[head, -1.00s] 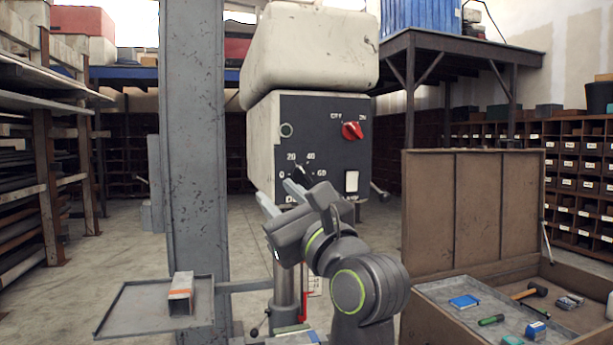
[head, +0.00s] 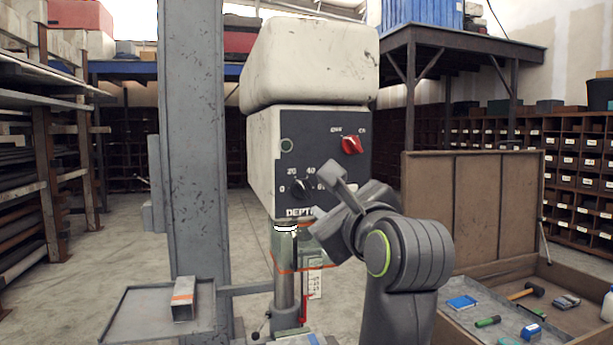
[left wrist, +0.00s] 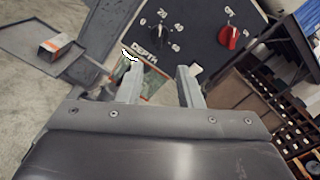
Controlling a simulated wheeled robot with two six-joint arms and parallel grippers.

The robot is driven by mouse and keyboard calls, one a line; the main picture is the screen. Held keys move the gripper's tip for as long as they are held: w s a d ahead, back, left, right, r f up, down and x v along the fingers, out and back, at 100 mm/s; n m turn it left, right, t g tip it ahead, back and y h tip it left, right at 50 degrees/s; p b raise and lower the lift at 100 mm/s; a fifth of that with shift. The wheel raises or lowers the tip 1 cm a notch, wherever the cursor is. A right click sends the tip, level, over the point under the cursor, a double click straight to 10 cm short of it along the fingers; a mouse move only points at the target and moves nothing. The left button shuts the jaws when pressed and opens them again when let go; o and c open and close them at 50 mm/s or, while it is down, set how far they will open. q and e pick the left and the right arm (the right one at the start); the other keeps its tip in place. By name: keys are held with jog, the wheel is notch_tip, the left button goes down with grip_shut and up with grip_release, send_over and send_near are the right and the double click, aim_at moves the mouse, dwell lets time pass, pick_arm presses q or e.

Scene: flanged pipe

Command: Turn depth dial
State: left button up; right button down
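The black depth dial (head: 300,187) is on the dark front panel of the white machine head, with 0, 20, 40 and 60 marked around it and DEPTH below. It also shows at the top of the left wrist view (left wrist: 166,12). I cannot read its pointer clearly. My left gripper (head: 326,190) is to the right of and below the dial, apart from it. In the left wrist view its two fingers (left wrist: 159,84) stand apart with nothing between them. My right gripper is not in view.
A red switch (head: 352,145) sits above right of the dial. A clear guard with an orange edge (head: 312,268) hangs below the panel. A grey column (head: 193,150) stands left. A tray (head: 135,318) holds a metal block. An open tool chest (head: 470,210) stands right.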

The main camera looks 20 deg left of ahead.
aim_at(304, 188)
pick_arm(q)
jog(key=p+x, duration=0.5)
jog(key=x, duration=0.7)
jog(key=shift+w+a+r+p, duration=0.1)
jog(key=shift+w+a+p, duration=0.15)
jog(key=shift+p, duration=0.05)
jog(key=shift+x, duration=0.8)
grip_shut()
